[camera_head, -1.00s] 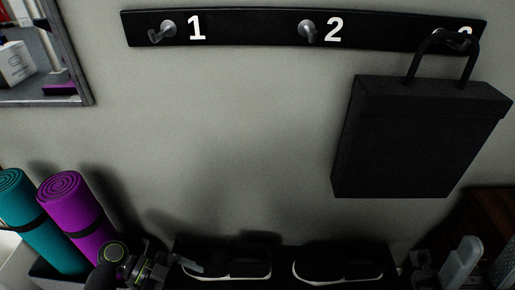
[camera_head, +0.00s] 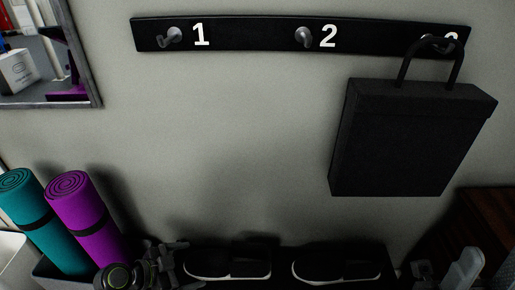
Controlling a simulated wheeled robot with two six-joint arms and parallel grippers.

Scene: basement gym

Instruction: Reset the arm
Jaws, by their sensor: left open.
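My left gripper (camera_head: 182,264) is at the bottom of the head view, in front of the purple mat and beside the left shoe. It is open and I see nothing between its fingers. Its dark wrist joint shows below the mats. Pale grey parts (camera_head: 463,270) at the bottom right may belong to my right arm, but I cannot make out the right gripper's jaws. A black bag (camera_head: 410,140) hangs by its handle at the hook by number 3, apart from my left gripper.
The black hook rail (camera_head: 255,36) has free hooks at 1 and 2. A teal mat (camera_head: 45,225) and a purple mat (camera_head: 85,215) stand in a bin at left. Dark shoes (camera_head: 335,265) sit low by the wall. A brown wooden piece (camera_head: 488,225) stands at right.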

